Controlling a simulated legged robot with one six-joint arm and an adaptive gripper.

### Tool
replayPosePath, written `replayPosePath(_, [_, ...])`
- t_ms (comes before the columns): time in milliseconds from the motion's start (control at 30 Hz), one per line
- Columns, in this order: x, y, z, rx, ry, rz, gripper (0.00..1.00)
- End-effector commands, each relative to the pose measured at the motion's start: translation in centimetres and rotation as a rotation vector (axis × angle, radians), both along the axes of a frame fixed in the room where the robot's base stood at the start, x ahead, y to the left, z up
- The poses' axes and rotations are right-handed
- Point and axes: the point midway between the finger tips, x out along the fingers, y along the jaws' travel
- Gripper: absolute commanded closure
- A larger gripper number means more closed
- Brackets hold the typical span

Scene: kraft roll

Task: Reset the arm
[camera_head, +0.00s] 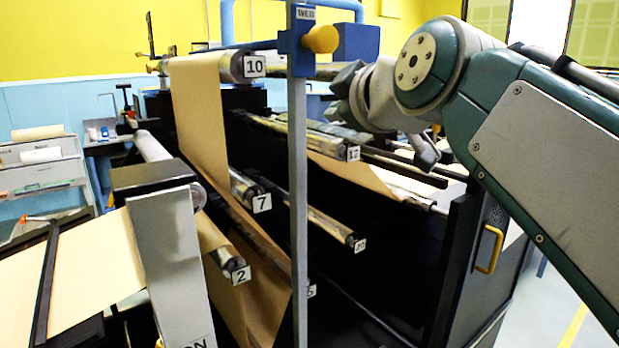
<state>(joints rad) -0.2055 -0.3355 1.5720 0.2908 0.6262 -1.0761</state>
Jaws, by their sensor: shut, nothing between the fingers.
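My arm enters from the right, with its teal and grey links bent at a large round joint in the upper right. My gripper (426,156) is small and partly hidden behind that joint, in front of the machine's upper rollers. It appears shut, and I see nothing held in it. The grey wrist parts beside it overlap one another, so its fingers are hard to make out.
A dark machine with numbered rollers, such as roller 10 (243,67) and roller 7 (246,190), carries brown kraft paper (198,112). A grey upright post (298,200) with a yellow knob (321,39) stands in front. Clear floor shows at lower right.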

Motion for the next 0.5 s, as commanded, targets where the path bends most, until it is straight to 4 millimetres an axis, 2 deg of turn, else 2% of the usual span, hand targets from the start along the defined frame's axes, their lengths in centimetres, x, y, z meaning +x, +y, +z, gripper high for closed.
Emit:
replayPosePath(167, [-2.4,-2.9,-8.1,0.107,0.232,-0.131,1.00])
replayPosePath(267, [-4.7,-5.0,-13.8,0.187,0.387,-0.246,1.00])
replayPosePath(500, [-11.7,-9.3,-27.1,0.369,0.709,-0.574,1.00])
